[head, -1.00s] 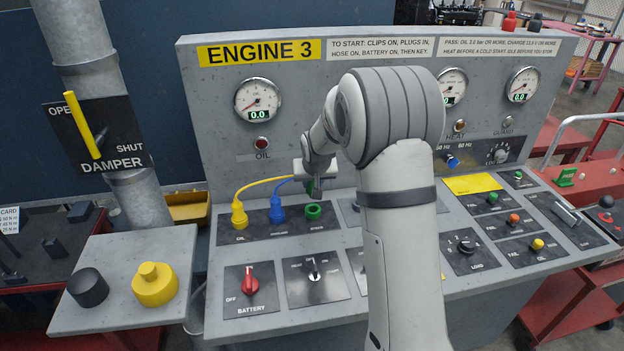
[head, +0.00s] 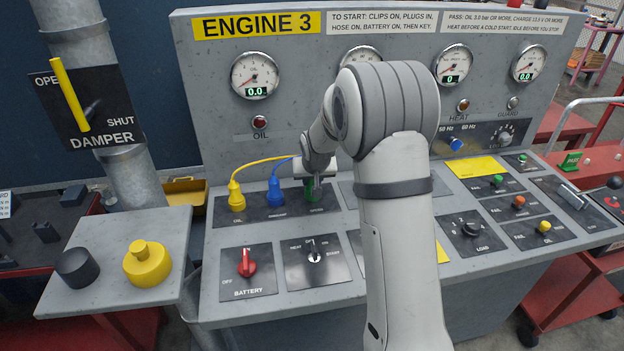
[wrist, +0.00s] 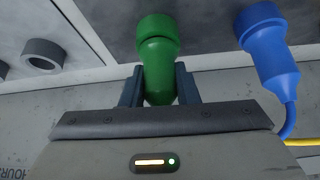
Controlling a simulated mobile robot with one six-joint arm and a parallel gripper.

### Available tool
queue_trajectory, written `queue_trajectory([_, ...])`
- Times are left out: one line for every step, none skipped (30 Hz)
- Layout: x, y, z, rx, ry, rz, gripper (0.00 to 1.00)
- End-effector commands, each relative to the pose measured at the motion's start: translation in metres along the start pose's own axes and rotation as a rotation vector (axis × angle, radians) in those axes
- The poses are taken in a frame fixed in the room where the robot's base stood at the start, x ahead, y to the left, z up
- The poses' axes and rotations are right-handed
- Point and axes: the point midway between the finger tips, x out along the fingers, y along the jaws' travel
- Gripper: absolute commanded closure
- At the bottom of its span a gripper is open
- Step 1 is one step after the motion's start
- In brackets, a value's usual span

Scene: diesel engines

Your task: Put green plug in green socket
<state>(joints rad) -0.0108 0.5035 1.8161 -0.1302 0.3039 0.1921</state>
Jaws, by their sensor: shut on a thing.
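The green plug (head: 312,189) is upright between the fingers of my gripper (wrist: 158,74), which is shut on its body. The plug also shows in the wrist view (wrist: 160,62). It stands at the green socket's place on the panel, right of the blue plug. In the wrist view the green socket (wrist: 155,24) shows as a wider green ring at the plug's end, with no clear gap between them. How deep the plug sits cannot be told. In the head view the plug and gripper hide most of the socket.
The blue plug (head: 275,191) and yellow plug (head: 236,196) stand in the same row to the left, with their cables rising close to my gripper. A red battery switch (head: 247,263) and a key switch lie in front. The gauge panel rises behind.

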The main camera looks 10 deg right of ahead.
Motion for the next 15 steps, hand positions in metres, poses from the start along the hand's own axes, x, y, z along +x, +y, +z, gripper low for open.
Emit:
queue_trajectory([0.0007, -0.0002, 0.0001, 0.000, 0.001, 0.000, 0.96])
queue_trajectory([0.0006, -0.0002, 0.0001, 0.000, 0.001, 0.000, 0.96])
queue_trajectory([0.0004, -0.0003, 0.0000, 0.000, 0.001, 0.000, 0.96])
queue_trajectory([0.0003, -0.0003, -0.0001, 0.000, 0.001, 0.000, 0.96])
queue_trajectory([0.0002, -0.0003, -0.0001, 0.000, 0.001, 0.000, 0.96])
queue_trajectory([0.0001, -0.0004, -0.0001, 0.000, 0.001, 0.000, 0.96])
queue_trajectory([0.0001, -0.0004, -0.0001, -0.001, 0.001, 0.000, 0.96])
queue_trajectory([0.0001, -0.0005, -0.0001, -0.001, 0.001, 0.000, 0.96])
queue_trajectory([0.0001, -0.0008, -0.0001, -0.001, 0.001, -0.001, 0.70])
queue_trajectory([0.0001, -0.0013, -0.0001, -0.001, 0.001, -0.001, 0.67])
queue_trajectory([0.0001, -0.0015, 0.0000, -0.001, 0.001, -0.001, 0.65])
queue_trajectory([0.0001, -0.0015, 0.0000, -0.002, 0.001, -0.001, 0.62])
queue_trajectory([0.0001, -0.0015, 0.0000, -0.002, 0.001, -0.001, 0.59])
queue_trajectory([0.0001, -0.0015, 0.0000, -0.002, 0.001, -0.001, 0.57])
queue_trajectory([0.0001, -0.0014, 0.0001, -0.001, 0.001, -0.001, 0.53])
